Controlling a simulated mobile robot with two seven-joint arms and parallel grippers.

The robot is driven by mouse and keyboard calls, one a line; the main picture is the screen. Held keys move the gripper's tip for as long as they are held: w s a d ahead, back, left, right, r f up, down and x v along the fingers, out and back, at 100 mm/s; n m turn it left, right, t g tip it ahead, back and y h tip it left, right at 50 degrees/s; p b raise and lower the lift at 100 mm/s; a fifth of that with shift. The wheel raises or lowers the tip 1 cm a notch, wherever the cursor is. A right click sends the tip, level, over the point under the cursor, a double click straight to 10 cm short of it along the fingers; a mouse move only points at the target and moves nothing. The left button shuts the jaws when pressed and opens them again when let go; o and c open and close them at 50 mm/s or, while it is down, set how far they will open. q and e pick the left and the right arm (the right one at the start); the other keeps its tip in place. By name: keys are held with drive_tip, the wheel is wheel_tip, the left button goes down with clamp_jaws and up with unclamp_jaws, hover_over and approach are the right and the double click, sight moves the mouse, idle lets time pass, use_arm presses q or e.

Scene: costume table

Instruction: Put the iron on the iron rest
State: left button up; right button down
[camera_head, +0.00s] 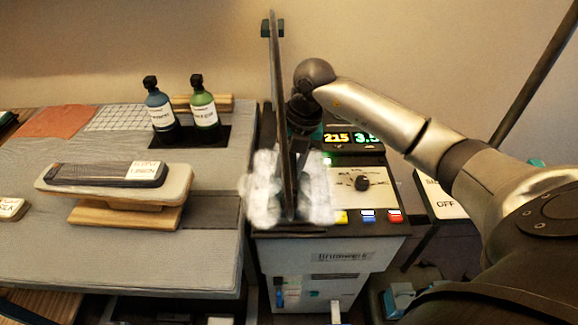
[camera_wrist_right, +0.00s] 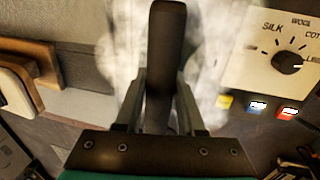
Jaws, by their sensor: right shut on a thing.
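My right gripper (camera_head: 303,118) is over the left side of the steam station (camera_head: 325,250), pointing down. In the right wrist view the gripper (camera_wrist_right: 161,85) is shut on a dark bar, which looks like the handle of the iron (camera_wrist_right: 166,35). White steam (camera_head: 262,190) billows below it and hides the iron's body and underside. A thin dark upright (camera_head: 279,80) also covers part of the gripper in the head view. I cannot make out the iron rest for certain, nor whether the iron touches it. My left gripper is not in view.
A sleeve board (camera_head: 170,185) with a dark flat piece on it stands on the grey table (camera_head: 60,265). A blue bottle (camera_head: 159,110) and a green bottle (camera_head: 203,108) stand behind it. The station has a dial (camera_head: 361,183) and lit buttons at right.

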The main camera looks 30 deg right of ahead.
sight(299, 183)
drive_tip(key=shift+w+r, duration=0.1)
drive_tip(key=c, duration=0.9)
unclamp_jaws()
drive_tip(key=shift+f, duration=0.2)
drive_tip(key=shift+c, duration=0.2)
drive_tip(key=o, duration=0.4)
drive_tip(key=shift+r, duration=0.1)
drive_tip(key=r, duration=0.4)
drive_tip(key=s+d+r, duration=0.1)
drive_tip(key=r, duration=0.3)
drive_tip(key=d+r+p, duration=0.1)
drive_tip(key=r, duration=0.3)
drive_tip(key=shift+s, duration=0.2)
drive_tip(key=shift+a, duration=0.1)
